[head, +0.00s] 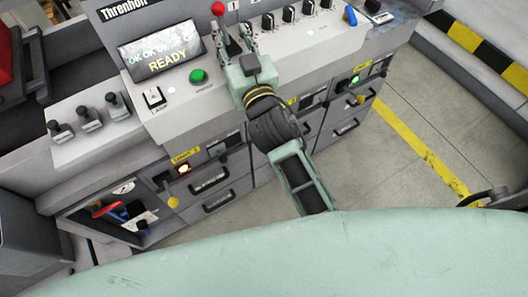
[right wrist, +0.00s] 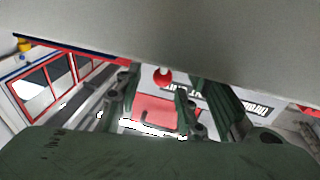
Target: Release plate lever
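A red ball knob (head: 218,8), which looks like the top of a lever, stands on the machine's sloped control panel near the top of the head view. My right gripper (head: 236,26) reaches up over the panel, its fingertips close to the knob. In the right wrist view the red knob (right wrist: 162,77) shows beyond and between the two spread fingers (right wrist: 152,102). The fingers are apart and I see nothing held. Contact with the knob cannot be told. The lever's shaft is mostly hidden by the gripper. My left gripper is not in view.
A display reading READY (head: 163,50), a green button (head: 198,76) and several black knobs (head: 290,14) sit close around the gripper. Small black levers (head: 89,118) stand at left. Drawers (head: 213,180) line the front below. Open floor (head: 390,160) lies to the right.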

